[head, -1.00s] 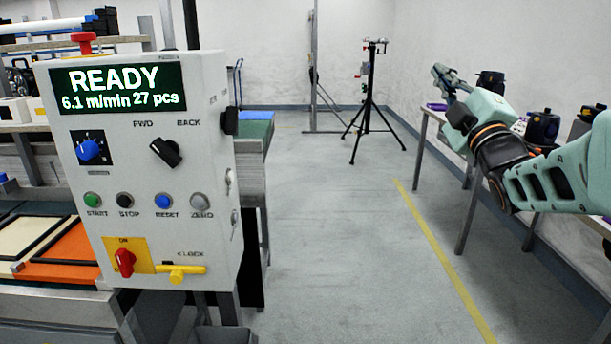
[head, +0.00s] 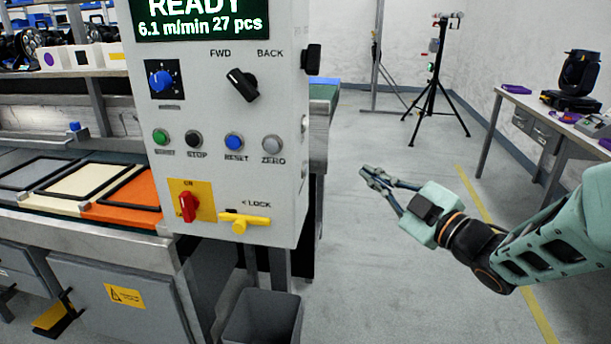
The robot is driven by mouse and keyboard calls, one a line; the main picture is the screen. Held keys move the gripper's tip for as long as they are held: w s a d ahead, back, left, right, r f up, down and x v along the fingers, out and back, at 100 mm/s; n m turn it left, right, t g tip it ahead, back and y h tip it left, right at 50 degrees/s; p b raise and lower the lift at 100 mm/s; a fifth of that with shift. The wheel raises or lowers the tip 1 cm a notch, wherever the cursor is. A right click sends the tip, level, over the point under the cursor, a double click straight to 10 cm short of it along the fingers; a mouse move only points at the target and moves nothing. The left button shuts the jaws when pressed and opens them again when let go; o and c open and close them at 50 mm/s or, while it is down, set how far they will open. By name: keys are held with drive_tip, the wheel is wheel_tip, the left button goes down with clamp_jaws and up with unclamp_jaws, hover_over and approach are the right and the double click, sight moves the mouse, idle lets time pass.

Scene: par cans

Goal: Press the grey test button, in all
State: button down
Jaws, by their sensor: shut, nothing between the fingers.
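A white control panel (head: 222,170) stands left of centre, its display reading READY, 6.1 m/min, 27 pcs. A grey round button (head: 272,143) labelled ZERO is at the right end of its button row. No label reading "test" can be made out. My gripper (head: 370,176) is shut and empty, in the air to the right of the panel and apart from it, pointing left.
The row also has green (head: 161,137), black (head: 193,138) and blue (head: 234,142) buttons. A red switch (head: 189,206) and yellow lock lever (head: 244,221) sit below. A bin (head: 262,318) stands under the panel. A tripod (head: 436,90) and a side table (head: 520,105) stand beyond open floor.

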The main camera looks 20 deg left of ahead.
sight(305, 170)
drive_tip(key=shift+s+a+f, duration=0.2)
drive_tip(key=s+a, duration=0.2)
drive_tip(key=a, duration=0.6)
drive_tip(key=shift+a, duration=0.3)
drive_tip(key=shift+a+b, duration=0.1)
drive_tip(key=shift+b, duration=0.3)
idle(1.1)
drive_tip(key=shift+s+a, duration=0.1)
drive_tip(key=shift+a, duration=0.15)
